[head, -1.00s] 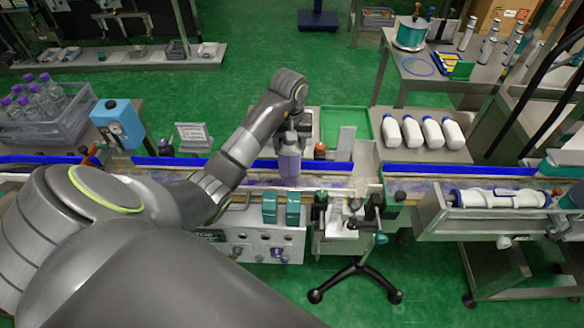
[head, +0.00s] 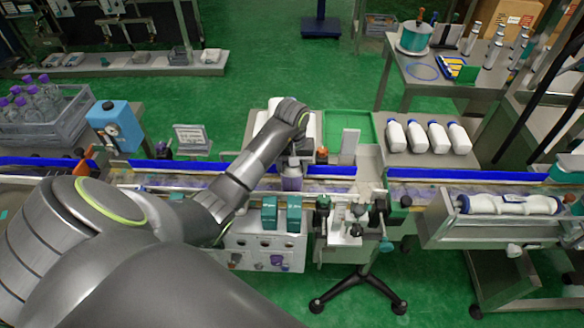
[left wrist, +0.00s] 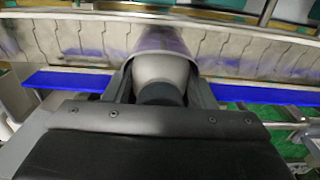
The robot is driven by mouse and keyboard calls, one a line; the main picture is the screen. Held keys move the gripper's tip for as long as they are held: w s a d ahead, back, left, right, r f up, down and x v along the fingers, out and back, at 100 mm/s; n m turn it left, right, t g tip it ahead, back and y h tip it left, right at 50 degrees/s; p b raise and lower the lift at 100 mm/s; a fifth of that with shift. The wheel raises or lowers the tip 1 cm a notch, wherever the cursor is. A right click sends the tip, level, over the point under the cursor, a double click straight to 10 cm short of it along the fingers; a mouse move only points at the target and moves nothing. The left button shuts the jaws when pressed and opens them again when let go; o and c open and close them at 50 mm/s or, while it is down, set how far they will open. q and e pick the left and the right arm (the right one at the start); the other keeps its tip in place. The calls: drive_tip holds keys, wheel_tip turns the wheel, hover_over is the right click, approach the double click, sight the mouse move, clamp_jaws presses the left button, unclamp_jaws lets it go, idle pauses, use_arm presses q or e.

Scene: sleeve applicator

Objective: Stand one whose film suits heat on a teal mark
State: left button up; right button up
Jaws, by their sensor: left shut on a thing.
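My left gripper (head: 294,160) is shut on a bottle with a purple film (head: 291,179). The bottle is upright over the conveyor belt (head: 225,184). I cannot tell whether its base touches the belt. In the left wrist view the fingers (left wrist: 162,88) sit on either side of the pale shoulder of the same bottle (left wrist: 160,62), with the purple film beyond and the belt behind it. I cannot make out a teal mark on the belt; the arm and bottle hide part of it. My right gripper is not in view.
Teal blocks (head: 294,212) stand on the near side of the belt. A tripod-mounted device (head: 345,222) stands to their right. White bottles with blue caps (head: 437,137) lie on a steel table at right. Purple-capped bottles (head: 38,100) fill a grey crate at far left. A blue rail (head: 440,172) edges the belt.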

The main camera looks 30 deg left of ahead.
use_arm(q)
drive_tip(key=shift+f, duration=0.2)
drive_tip(key=o, duration=0.9)
drive_tip(key=shift+r, duration=0.1)
drive_tip(key=shift+o, duration=1.4)
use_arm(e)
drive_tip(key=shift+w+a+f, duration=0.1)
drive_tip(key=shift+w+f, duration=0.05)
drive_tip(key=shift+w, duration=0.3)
use_arm(q)
drive_tip(key=shift+r, duration=0.1)
wheel_tip(320, 180, up, 3)
drive_tip(key=shift+b, duration=0.45)
wheel_tip(320, 180, up, 7)
drive_tip(key=p, duration=0.6)
drive_tip(key=shift+r+p, duration=1)
drive_tip(key=shift+p, duration=0.1)
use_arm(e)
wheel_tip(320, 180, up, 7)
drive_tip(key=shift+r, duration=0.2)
